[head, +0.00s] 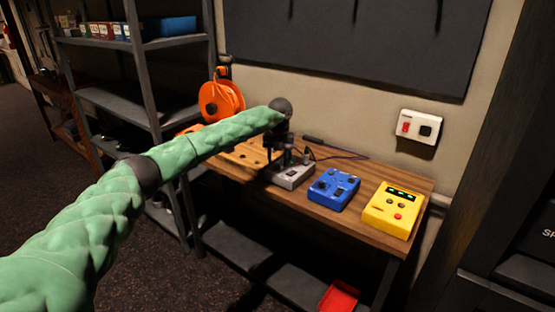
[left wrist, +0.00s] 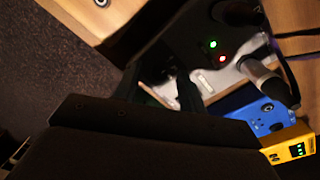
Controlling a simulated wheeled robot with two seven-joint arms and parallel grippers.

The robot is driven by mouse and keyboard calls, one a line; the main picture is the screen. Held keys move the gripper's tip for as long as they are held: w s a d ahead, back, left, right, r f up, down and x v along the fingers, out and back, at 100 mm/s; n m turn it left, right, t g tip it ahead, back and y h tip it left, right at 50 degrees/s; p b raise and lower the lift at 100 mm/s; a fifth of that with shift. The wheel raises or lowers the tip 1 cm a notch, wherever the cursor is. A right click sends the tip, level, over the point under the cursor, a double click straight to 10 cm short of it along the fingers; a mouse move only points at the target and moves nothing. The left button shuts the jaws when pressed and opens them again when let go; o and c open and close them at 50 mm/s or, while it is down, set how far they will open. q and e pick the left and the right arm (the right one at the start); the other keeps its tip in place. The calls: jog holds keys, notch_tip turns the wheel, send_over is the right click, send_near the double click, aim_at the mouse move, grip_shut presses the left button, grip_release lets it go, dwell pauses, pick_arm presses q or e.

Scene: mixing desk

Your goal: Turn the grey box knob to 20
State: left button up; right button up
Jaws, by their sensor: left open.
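The grey box (head: 294,176) sits on the wooden desk, left of a blue box (head: 334,188). My left gripper (head: 279,158) is above the grey box's left part, pointing down, and hides some of its top. In the left wrist view the two dark fingers (left wrist: 160,92) stand apart over the grey box (left wrist: 218,80). A green light and a red light glow beside them. The gripper is open. The knob and its scale cannot be made out clearly in the shadow, so its setting cannot be read. My right gripper is not in view.
A yellow box (head: 392,209) stands at the desk's right end. An orange cable reel (head: 221,100) stands at the desk's back left. Dark cables lie behind the grey box. A wall plate (head: 418,127) with a red switch is at right.

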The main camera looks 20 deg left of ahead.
pick_arm(q)
jog(key=shift+f, duration=0.45)
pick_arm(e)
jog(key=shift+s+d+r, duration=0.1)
pick_arm(q)
grip_shut()
jog(key=shift+m+b, duration=0.4)
jog(key=m+b, duration=0.3)
jog(key=m, duration=0.2)
jog(key=shift+b, duration=0.3)
jog(key=shift+r+m+t+b, duration=0.1)
jog(key=shift+m+t+b, duration=0.2)
jog(key=shift+m+b, duration=0.85)
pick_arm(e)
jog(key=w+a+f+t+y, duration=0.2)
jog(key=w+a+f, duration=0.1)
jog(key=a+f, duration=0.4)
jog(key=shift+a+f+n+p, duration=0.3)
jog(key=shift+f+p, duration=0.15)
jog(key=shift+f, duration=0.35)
pick_arm(q)
jog(key=shift+m, duration=0.45)
grip_release()
